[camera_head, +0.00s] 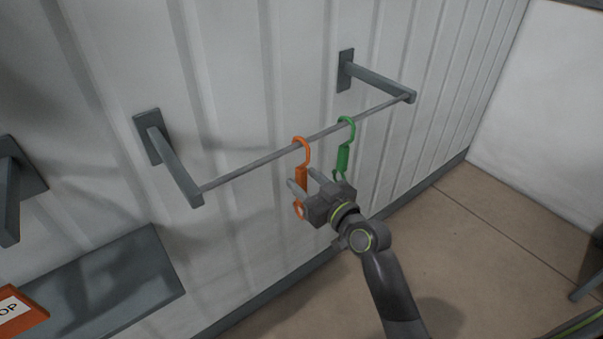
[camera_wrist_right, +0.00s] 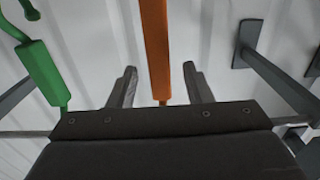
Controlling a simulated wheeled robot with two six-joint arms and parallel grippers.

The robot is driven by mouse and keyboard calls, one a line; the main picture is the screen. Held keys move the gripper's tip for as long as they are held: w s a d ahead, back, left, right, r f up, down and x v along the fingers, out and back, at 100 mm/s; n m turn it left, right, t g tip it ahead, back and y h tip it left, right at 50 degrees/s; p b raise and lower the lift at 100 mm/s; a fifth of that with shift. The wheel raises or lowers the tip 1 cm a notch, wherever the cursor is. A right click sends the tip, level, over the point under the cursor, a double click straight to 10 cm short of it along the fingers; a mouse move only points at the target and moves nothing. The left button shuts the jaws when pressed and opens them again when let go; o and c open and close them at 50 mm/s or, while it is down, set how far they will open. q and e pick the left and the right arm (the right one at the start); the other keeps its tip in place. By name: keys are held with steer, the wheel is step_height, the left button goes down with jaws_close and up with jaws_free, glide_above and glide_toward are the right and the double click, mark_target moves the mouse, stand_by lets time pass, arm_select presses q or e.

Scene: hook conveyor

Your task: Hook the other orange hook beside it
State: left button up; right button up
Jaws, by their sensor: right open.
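An orange hook (camera_head: 302,172) hangs on the thin rail (camera_head: 250,172) in the head view. A green hook (camera_head: 343,158) hangs on the same rail just to its right. My right gripper (camera_head: 303,180) is open at the orange hook's lower body. In the right wrist view the orange hook (camera_wrist_right: 156,50) stands between the two spread fingers of the gripper (camera_wrist_right: 161,85), with a gap on each side. The green hook (camera_wrist_right: 42,70) is outside the fingers on the left. My left gripper is not in view.
Two grey brackets, left (camera_head: 170,160) and right (camera_head: 375,80), carry the rail out from the ribbed white wall (camera_head: 240,60). A grey shelf (camera_head: 110,290) and an orange sign (camera_head: 18,312) are at lower left. The rail left of the orange hook is clear.

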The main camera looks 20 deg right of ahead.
steer(key=shift+x, duration=0.95)
jaws_close()
steer(key=shift+r, duration=0.1)
